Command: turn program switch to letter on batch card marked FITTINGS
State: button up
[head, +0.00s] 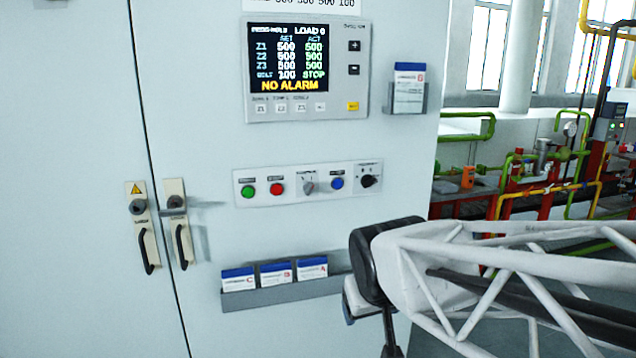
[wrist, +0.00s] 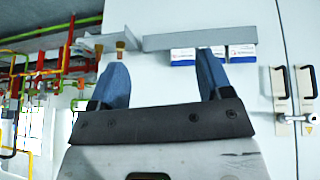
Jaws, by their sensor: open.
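A control strip (head: 308,183) on the pale cabinet carries a grey-handled selector (head: 308,187) and a black rotary switch (head: 369,181). Their labels are too small to read, so I cannot tell which is the program switch. Three white cards with blue tops stand in the lower rack (head: 290,292): a left card (head: 238,276), a middle card (head: 275,273) and a right card (head: 312,269). Their red letters look like C, B and A; the titles are unreadable. My gripper (wrist: 163,65) is open and empty, low beside this rack, with blue fingers apart.
A display (head: 306,72) reads NO ALARM above the strip. A single card (head: 409,88) sits in a small holder right of it. Green (head: 248,190), red (head: 277,188) and blue (head: 337,183) buttons flank the selector. Door handles (head: 182,246) project at left.

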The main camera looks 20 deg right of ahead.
jog(key=w+d+r+n+t+h, duration=0.1)
jog(key=w+d+r+t, duration=0.2)
jog(key=w, duration=0.6)
jog(key=w+d+r+t, duration=0.1)
jog(key=w+d+t, duration=0.2)
jog(key=w+d, duration=0.35)
jog(key=n+t+y, duration=0.2)
jog(key=n+t, duration=0.1)
jog(key=t, duration=0.3)
send_near(371, 183)
jog(key=w, duration=0.2)
jog(key=shift+w+f+n, duration=0.15)
jog(key=shift+w+n, duration=0.2)
jog(key=shift+n, duration=0.05)
jog(key=shift+w, duration=0.1)
jog(key=shift+w, duration=3.8)
jog(key=shift+c, duration=0.4)
jog(key=c, duration=0.8)
jog(key=shift+c, duration=0.2)
